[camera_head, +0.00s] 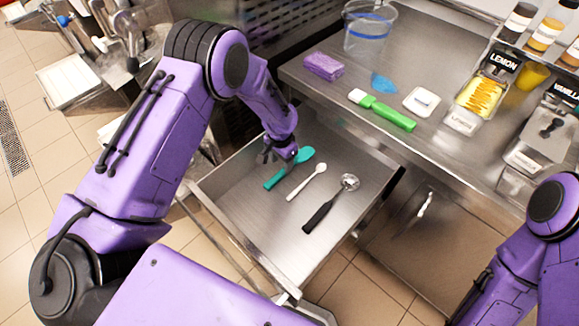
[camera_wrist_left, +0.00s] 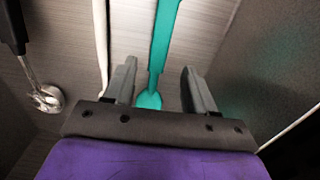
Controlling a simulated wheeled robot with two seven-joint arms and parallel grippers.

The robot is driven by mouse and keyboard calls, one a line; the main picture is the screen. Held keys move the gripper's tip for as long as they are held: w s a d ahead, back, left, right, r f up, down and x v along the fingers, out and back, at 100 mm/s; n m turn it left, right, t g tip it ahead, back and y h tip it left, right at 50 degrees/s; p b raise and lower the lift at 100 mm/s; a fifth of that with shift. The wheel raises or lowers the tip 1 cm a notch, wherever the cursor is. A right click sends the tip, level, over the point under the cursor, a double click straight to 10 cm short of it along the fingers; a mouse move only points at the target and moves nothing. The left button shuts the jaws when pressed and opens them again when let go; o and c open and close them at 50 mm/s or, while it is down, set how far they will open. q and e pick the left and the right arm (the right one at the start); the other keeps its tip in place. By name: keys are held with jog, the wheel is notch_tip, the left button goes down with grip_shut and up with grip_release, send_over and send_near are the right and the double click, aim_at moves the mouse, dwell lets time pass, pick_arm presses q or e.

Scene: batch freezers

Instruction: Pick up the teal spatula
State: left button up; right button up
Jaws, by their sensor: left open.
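The teal spatula (camera_head: 288,169) lies in the open metal drawer (camera_head: 240,211), leftmost of the utensils there. My left gripper (camera_head: 278,157) is over it in the head view and hides part of it. In the left wrist view, the spatula (camera_wrist_left: 160,50) runs between the two fingers of the left gripper (camera_wrist_left: 156,85), which are open and apart. I cannot tell how far above the spatula the fingertips are. In the head view my right arm shows at the lower right edge, but its gripper is out of the picture.
A white spoon (camera_head: 307,181) lies right beside the spatula, close to one finger in the wrist view. A black-handled ladle (camera_head: 331,203) lies farther right. The drawer walls surround them. The counter above holds a green-handled brush (camera_head: 383,110) and a purple sponge (camera_head: 323,66).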

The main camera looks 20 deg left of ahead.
aim_at(283, 170)
pick_arm(q)
jog(key=f, duration=0.4)
jog(key=shift+w+d+f+p, duration=0.15)
jog(key=shift+w+f+p, duration=0.15)
jog(key=shift+f, duration=0.1)
jog(key=shift+s, duration=0.1)
grip_shut()
jog(key=shift+r, duration=0.15)
